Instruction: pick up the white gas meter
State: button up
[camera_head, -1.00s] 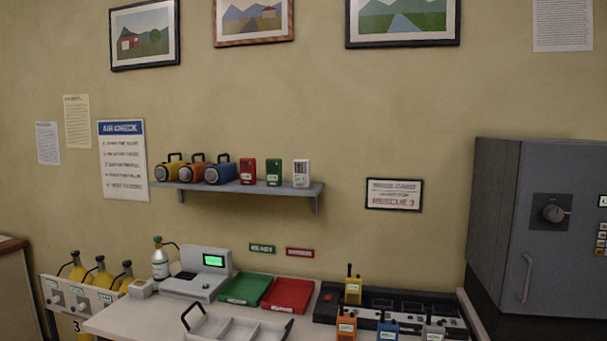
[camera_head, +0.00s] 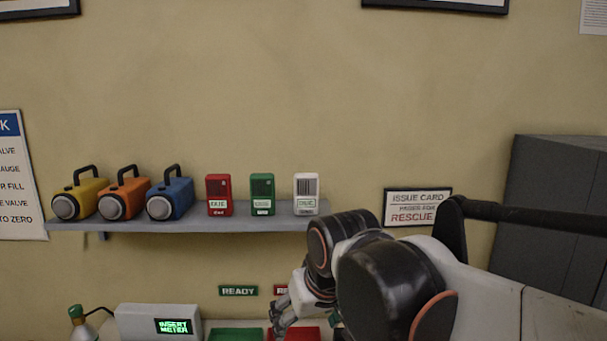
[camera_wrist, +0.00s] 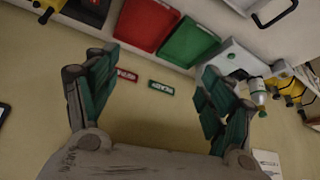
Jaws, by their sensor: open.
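The white gas meter (camera_head: 306,193) stands upright on the right end of the grey wall shelf (camera_head: 340,221), to the right of a green meter (camera_head: 262,193) and a red meter (camera_head: 218,194). My gripper (camera_head: 281,318) is low in the head view, below the shelf and left of my arm, apart from the meter. In the wrist view my gripper (camera_wrist: 158,85) has its two green-padded fingers spread wide with nothing between them. The wrist view looks towards the wall and desk, and the white meter does not show there.
Yellow, orange and blue lamps (camera_head: 170,196) fill the shelf's left part. Below are a test unit (camera_head: 158,322) reading "INSERT METER", a green tray (camera_wrist: 188,44) and a red tray (camera_wrist: 147,23). A grey cabinet (camera_head: 550,205) stands at the right.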

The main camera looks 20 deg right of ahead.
jog(key=w+d+r+m+g+p, duration=0.1)
jog(key=w+d+r+p, duration=0.1)
jog(key=w+r+p, duration=0.55)
jog(key=w+d+r+m+g+p, duration=0.1)
jog(key=w+d+r+p, duration=0.3)
jog(key=r, duration=0.7)
notch_tip(320, 180, up, 10)
jog(key=m+g+p, duration=0.1)
jog(key=g+p, duration=0.1)
jog(key=p, duration=1)
send_over(306, 190)
jog(key=shift+w+d+f, duration=0.1)
jog(key=shift+w+f, duration=0.05)
jog(key=shift+w, duration=0.05)
jog(key=shift+w+d+m, duration=0.15)
jog(key=shift+m, duration=0.15)
jog(key=shift+f, duration=0.4)
jog(key=f, duration=0.4)
jog(key=w+f, duration=0.1)
jog(key=f, duration=0.2)
jog(key=shift+d+p, duration=0.2)
jog(key=shift+p, duration=0.1)
jog(key=shift+w+f+p, duration=0.2)
jog(key=shift+f+p, duration=0.55)
jog(key=shift+f, duration=2.25)
jog(key=c, duration=1.3)
